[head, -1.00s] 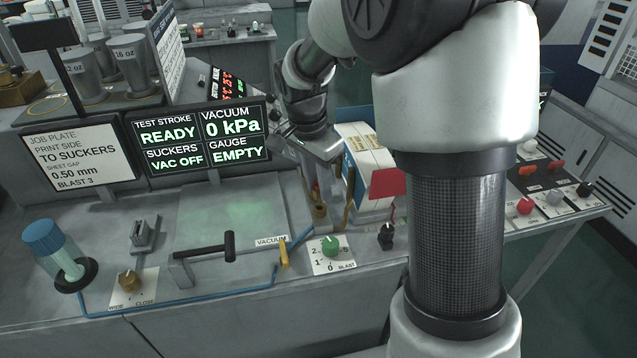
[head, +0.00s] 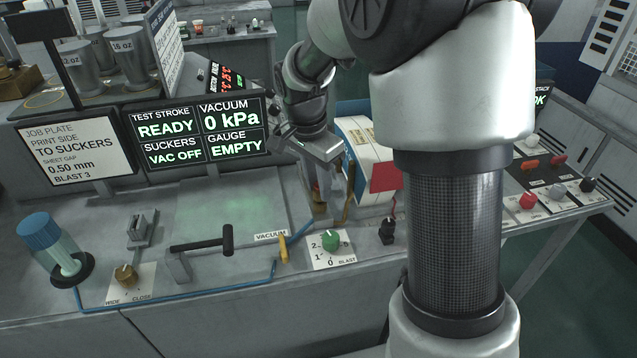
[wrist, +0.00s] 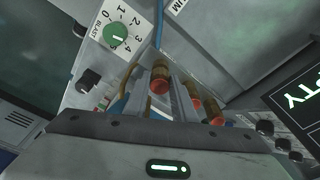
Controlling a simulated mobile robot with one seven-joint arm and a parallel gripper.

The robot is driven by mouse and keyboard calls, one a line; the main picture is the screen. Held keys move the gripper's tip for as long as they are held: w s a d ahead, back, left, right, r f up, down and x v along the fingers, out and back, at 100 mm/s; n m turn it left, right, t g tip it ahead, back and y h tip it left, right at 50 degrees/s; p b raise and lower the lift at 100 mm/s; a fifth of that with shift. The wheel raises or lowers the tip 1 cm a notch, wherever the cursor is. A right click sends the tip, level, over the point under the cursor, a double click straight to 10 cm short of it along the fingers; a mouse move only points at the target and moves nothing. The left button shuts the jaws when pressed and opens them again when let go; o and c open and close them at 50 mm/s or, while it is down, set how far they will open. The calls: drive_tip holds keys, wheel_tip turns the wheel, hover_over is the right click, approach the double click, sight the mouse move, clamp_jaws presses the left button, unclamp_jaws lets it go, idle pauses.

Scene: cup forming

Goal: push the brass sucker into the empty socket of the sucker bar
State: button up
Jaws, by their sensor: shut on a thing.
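My gripper (head: 318,192) points down at the back of the bench, just left of a white, blue and red box. In the wrist view its fingers (wrist: 170,88) reach away from the palm and are shut on a brass sucker (wrist: 160,78) with a red tip. In the head view a small brass part (head: 318,207) shows at the fingertips.
The box (head: 368,155) stands close to the right of my gripper. A green blast knob (head: 330,241), a yellow vacuum lever (head: 283,248) and a black-handled lever (head: 205,244) are in front. The display (head: 200,130) reads 0 kPa, VAC OFF and EMPTY.

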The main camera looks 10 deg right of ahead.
drive_tip(key=shift+f+b, duration=0.4)
drive_tip(key=shift+f, duration=0.2)
drive_tip(key=o, duration=1.1)
wheel_tip(320, 180, up, 17)
drive_tip(key=s+a+p, duration=0.1)
drive_tip(key=a, duration=0.1)
drive_tip(key=shift+s+a, duration=0.15)
drive_tip(key=shift+s, duration=0.05)
drive_tip(key=shift+r, duration=0.1)
